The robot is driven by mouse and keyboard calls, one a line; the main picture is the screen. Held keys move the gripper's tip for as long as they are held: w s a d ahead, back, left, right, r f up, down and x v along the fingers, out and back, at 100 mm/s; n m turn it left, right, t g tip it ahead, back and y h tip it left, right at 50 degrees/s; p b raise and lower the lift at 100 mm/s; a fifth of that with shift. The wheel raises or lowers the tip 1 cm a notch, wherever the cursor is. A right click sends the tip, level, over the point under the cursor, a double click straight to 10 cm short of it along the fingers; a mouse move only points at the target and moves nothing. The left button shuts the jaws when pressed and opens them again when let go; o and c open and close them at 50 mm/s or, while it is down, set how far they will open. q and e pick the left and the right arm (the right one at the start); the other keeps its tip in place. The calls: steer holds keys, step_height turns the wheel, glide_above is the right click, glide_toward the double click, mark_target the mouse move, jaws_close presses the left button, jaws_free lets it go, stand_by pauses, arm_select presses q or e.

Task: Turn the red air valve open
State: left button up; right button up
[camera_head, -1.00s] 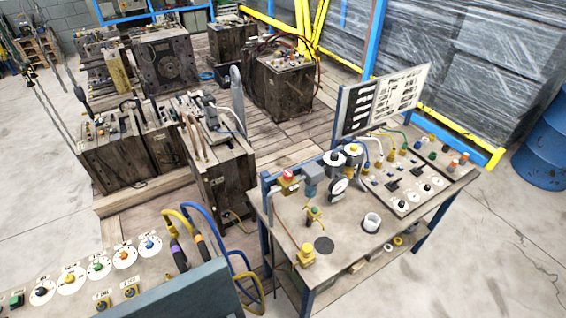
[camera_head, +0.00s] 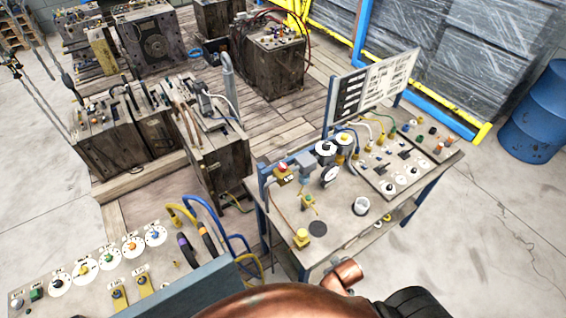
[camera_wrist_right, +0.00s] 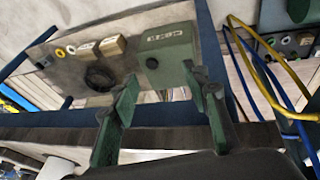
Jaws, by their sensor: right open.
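A small red-topped part (camera_head: 283,168) sits on a yellow block at the back left corner of the workbench (camera_head: 340,236) in the head view. It is the only clearly red fitting on this bench; I cannot tell how it is turned. A brass fitting with a small handle (camera_head: 308,203) and a yellow fitting (camera_head: 301,238) stand in front of it. My right gripper (camera_wrist_right: 163,85) shows in the wrist view with its two green fingers apart and nothing between them. The red part is not visible there. My left gripper is in neither current view.
A control panel (camera_head: 60,305) with coloured knobs and hoses is at lower left. A gauge (camera_head: 330,175), a white cup (camera_head: 361,206) and an upright board (camera_head: 372,95) stand on the bench. The wrist view shows a green box (camera_wrist_right: 168,60) and yellow and blue hoses.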

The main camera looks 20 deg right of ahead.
step_height(320, 180, up, 13)
steer(key=w+d+t+h+p, duration=0.1)
steer(key=d+p, duration=0.1)
steer(key=d, duration=0.1)
steer(key=w+d+r+n+t+h, duration=0.35)
steer(key=w+r, duration=0.25)
steer(key=r, duration=0.2)
steer(key=w+d+r+n+t+h, duration=0.35)
steer(key=w+r+n, duration=0.2)
steer(key=r, duration=0.25)
steer(key=w+a+r+n+t+y, duration=0.3)
steer(key=w+a+r+n+t, duration=0.35)
steer(key=n, duration=0.65)
steer(key=n+y, duration=0.6)
steer(key=n, duration=0.6)
glide_toward(284, 170)
steer(key=w+d+r, duration=0.1)
steer(key=w, duration=0.3)
steer(key=shift+w+a+f+g+y+p, duration=0.15)
steer(key=shift+g+y+p, duration=0.15)
steer(key=shift+p, duration=0.15)
steer(key=shift+w+a+n, duration=0.1)
steer(key=shift+w+n, duration=0.2)
steer(key=w+p, duration=0.1)
steer(key=w, duration=0.5)
steer(key=shift+w, duration=0.4)
arm_select(q)
steer(key=r, duration=0.4)
steer(key=shift+s+r, duration=0.1)
steer(key=shift+s, duration=0.25)
